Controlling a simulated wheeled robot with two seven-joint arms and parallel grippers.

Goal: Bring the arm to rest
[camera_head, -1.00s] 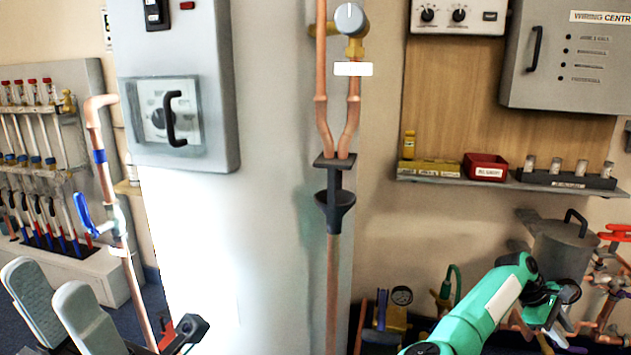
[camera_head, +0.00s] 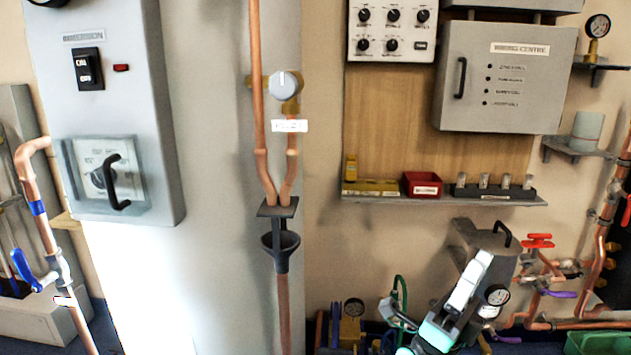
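My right gripper (camera_head: 434,284) is low in the head view, right of centre. Its green body is at the bottom edge. A white finger slants up to the right and a grey finger stands apart to the left, so it looks open. I see nothing between the fingers. It appears in front of the wall, below the shelf and left of the grey lidded canister; its distance from them is unclear. My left gripper is out of view.
A grey pillar carries copper pipes (camera_head: 258,110) with a grey-knobbed valve (camera_head: 284,85) and black funnel (camera_head: 281,248). A shelf (camera_head: 430,200) holds a red bin (camera_head: 422,185). The canister (camera_head: 487,245) and red-handled pipework (camera_head: 538,241) stand at lower right.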

